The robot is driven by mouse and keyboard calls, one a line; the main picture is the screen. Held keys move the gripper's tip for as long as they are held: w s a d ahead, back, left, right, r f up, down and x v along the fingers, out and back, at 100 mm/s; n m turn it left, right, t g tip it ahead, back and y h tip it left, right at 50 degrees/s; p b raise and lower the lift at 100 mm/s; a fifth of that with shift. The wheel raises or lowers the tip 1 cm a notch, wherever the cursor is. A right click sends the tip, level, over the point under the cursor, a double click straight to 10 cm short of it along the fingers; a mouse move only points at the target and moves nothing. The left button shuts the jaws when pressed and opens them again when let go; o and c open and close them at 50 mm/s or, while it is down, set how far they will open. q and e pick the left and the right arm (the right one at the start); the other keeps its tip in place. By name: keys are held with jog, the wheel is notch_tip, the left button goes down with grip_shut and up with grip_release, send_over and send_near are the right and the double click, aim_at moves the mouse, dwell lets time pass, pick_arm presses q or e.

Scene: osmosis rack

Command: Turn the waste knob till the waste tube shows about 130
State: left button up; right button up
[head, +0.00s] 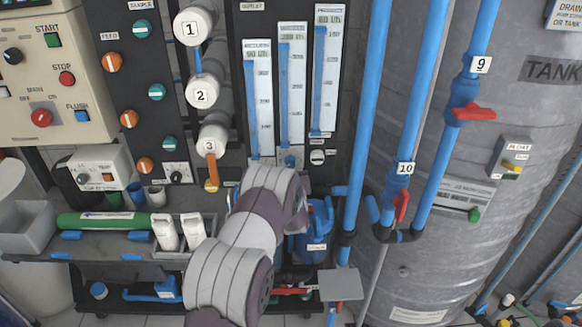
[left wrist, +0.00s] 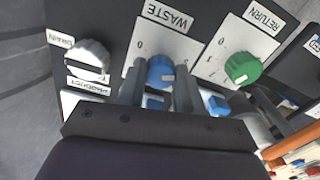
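In the head view my left arm covers the gripper. Three upright flow tubes with blue columns stand above the knobs: left (head: 258,100), middle (head: 291,85) and right (head: 326,75). The middle column reaches high up its scale. Its label and numbers are too small to read. My right gripper is out of view.
A white product knob (left wrist: 88,60) and a green return knob (left wrist: 242,68) flank the waste knob closely. Blue pipes (head: 364,110) with red valve levers (head: 474,112) and a large grey tank (head: 520,110) stand to the right. A bench (head: 130,245) lies at lower left.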

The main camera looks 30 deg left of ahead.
pick_arm(q)
jog(key=shift+f+m, duration=0.1)
jog(key=shift+m, duration=0.2)
jog(key=shift+m+b, duration=0.5)
jog(key=shift+b, duration=0.1)
jog(key=shift+m+b, duration=0.6)
jog(key=shift+m, duration=0.6)
jog(key=m+b, duration=0.1)
jog(key=m, duration=0.3)
jog(key=shift+m, duration=0.3)
jog(key=o, duration=1)
jog(key=shift+o, duration=0.2)
jog(key=shift+s, duration=0.1)
